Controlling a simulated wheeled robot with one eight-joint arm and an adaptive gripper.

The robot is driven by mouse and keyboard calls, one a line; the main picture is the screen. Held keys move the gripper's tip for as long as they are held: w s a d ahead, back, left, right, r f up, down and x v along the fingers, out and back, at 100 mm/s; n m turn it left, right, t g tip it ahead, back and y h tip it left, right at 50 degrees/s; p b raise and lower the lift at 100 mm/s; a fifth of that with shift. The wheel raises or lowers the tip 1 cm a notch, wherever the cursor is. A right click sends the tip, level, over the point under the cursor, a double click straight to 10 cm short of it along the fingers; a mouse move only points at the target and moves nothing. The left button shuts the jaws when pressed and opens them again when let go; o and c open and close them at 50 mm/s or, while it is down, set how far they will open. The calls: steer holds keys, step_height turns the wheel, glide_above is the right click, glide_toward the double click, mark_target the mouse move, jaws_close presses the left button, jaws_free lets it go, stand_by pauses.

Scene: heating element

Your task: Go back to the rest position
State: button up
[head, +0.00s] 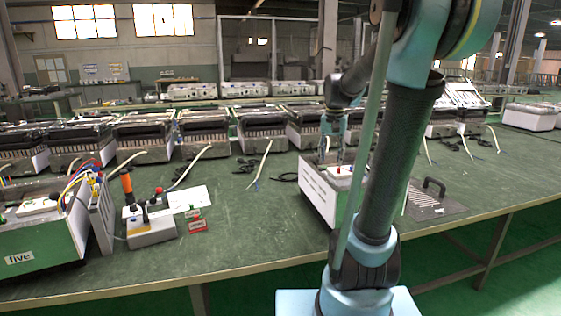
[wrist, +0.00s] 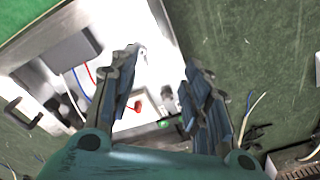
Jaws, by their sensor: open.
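My gripper (head: 334,150) is at the end of the arm, over the open white box (head: 318,191) on the green bench, partly hidden behind my arm in the head view. In the wrist view my gripper (wrist: 165,95) is open, its two fingers well apart. Nothing shows held between them. The box's white interior (wrist: 150,50) lies below and beyond the fingers, with a red and a blue wire and a small red part inside. I cannot tell whether the fingers touch anything there.
On the bench (head: 250,220), a box marked five (head: 40,235) stands at the left. A small grey unit with an orange handle (head: 150,228) stands beside it. A plate with a black handle (head: 435,199) lies at the right. Several heater units with cables line the back.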

steer(key=s+f+n, duration=0.2)
steer(key=s+f, duration=0.5)
steer(key=s, duration=0.5)
steer(key=s+f+n+t, duration=0.1)
steer(key=s+f+n, duration=0.1)
steer(key=s+f, duration=0.6)
steer(key=s, duration=0.3)
steer(key=shift+s+t, duration=0.3)
steer(key=shift+s, duration=0.05)
steer(key=shift+f, duration=0.1)
